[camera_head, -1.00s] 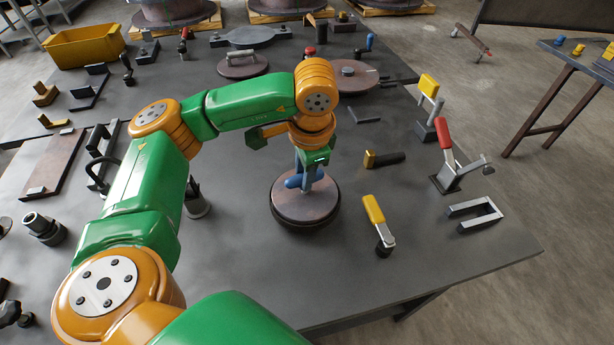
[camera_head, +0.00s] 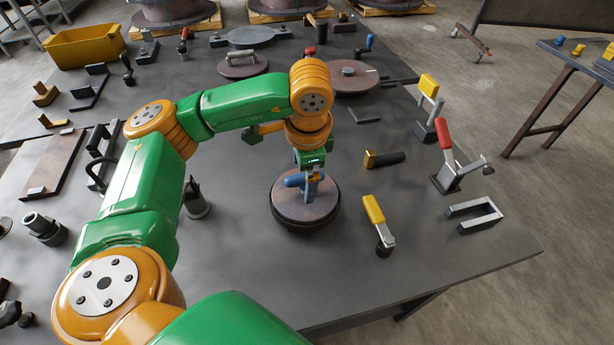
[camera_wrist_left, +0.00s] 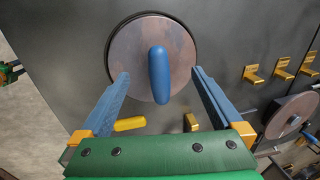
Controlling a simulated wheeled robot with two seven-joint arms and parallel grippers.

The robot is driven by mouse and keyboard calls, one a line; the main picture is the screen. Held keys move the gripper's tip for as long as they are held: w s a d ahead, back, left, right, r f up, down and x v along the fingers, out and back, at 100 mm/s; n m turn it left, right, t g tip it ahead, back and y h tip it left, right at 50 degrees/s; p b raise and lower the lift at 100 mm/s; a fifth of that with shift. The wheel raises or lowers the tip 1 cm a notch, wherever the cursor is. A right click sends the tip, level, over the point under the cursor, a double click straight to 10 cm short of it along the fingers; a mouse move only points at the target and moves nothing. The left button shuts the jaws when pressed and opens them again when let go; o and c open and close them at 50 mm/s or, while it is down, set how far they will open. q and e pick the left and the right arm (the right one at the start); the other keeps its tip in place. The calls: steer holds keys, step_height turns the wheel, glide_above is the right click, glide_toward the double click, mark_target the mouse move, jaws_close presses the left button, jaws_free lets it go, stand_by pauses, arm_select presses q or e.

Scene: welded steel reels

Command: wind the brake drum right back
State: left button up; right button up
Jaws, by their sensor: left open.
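The brake drum, which I take to be the round brownish disc on a dark base (camera_head: 300,214), sits on the grey bench under my left gripper (camera_head: 308,178). A blue bar handle (camera_head: 297,180) stands on its top; in the left wrist view the disc (camera_wrist_left: 132,58) fills the upper middle. There the handle (camera_wrist_left: 159,75) lies between the two blue fingers of the left gripper (camera_wrist_left: 160,85), with a gap on each side. The left gripper is open. In the head view the fingers partly hide the handle. My right gripper is not in view.
A yellow-handled clamp (camera_head: 374,210) stands right of the drum, and a yellow-ended dark bar (camera_head: 384,159) lies behind it. A red-handled clamp (camera_head: 446,140) and a U-shaped steel piece (camera_head: 473,213) are farther right. The bench in front of the drum is clear.

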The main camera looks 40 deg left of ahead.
arm_select(q)
step_height(320, 180, up, 7)
steer(key=p, duration=0.5)
steer(key=shift+r, duration=0.15)
steer(key=shift+f, duration=0.2)
